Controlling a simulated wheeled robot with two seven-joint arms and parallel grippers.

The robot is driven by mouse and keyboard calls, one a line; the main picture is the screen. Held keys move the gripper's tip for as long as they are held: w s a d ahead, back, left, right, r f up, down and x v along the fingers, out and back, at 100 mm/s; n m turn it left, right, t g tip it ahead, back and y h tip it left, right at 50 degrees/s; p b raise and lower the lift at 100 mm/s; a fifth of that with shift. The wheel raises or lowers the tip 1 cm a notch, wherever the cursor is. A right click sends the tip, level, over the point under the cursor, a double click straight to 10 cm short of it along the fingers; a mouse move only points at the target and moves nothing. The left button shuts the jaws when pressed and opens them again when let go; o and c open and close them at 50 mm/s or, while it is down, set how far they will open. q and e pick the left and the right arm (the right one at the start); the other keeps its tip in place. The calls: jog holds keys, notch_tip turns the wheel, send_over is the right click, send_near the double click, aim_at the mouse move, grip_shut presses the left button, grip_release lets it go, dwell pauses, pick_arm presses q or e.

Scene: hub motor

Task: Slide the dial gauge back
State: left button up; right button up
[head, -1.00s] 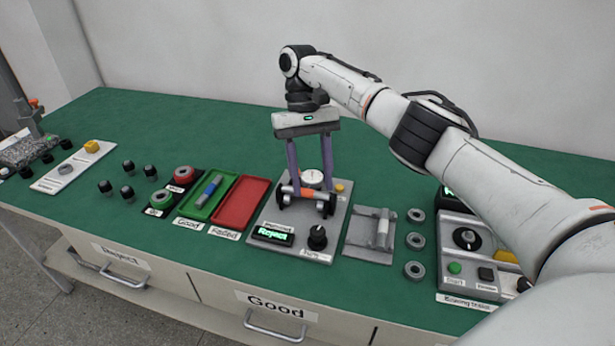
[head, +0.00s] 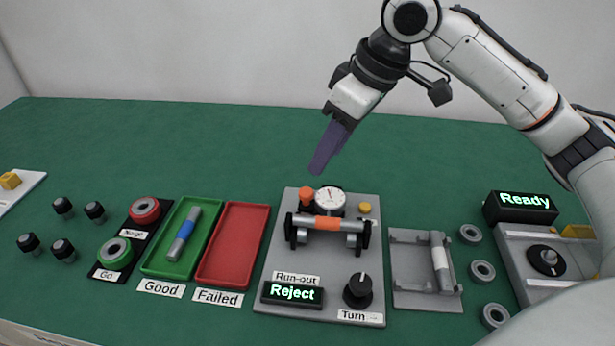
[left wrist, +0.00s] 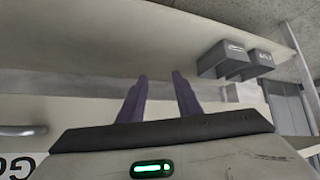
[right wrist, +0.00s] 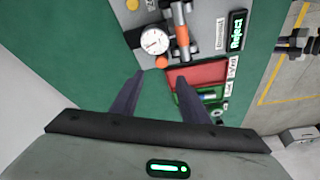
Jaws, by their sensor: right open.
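The dial gauge (head: 330,200) has a round white face and stands at the back of the grey run-out station (head: 290,262), with an orange knob (head: 306,196) at its left. A shaft with an orange band (head: 326,223) lies across the two black supports in front of it. The gauge also shows in the right wrist view (right wrist: 154,41). My right gripper (head: 320,165) is above and behind the gauge, apart from it, open and empty. Its fingers show spread in the right wrist view (right wrist: 160,88). My left gripper (left wrist: 160,82) is open and empty, away from the station.
The station display (head: 292,293) reads "Reject", beside a black turn knob (head: 358,290). A red Failed tray (head: 203,283) is empty. A green Good tray (head: 150,262) holds a blue-banded shaft. A grey holder (head: 410,297) carries a white-banded shaft. The mat behind is clear.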

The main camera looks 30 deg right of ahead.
aim_at(307, 191)
jog(key=x, duration=0.3)
jog(key=b+x, duration=0.1)
jog(key=x, duration=0.5)
jog(key=shift+s+a+f+b, duration=0.1)
jog(key=shift+s+b, duration=0.2)
jog(key=shift+b, duration=0.05)
jog(key=shift+w+a+f, duration=0.1)
jog(key=shift+w+f, duration=0.1)
jog(key=shift+f, duration=0.15)
grip_shut()
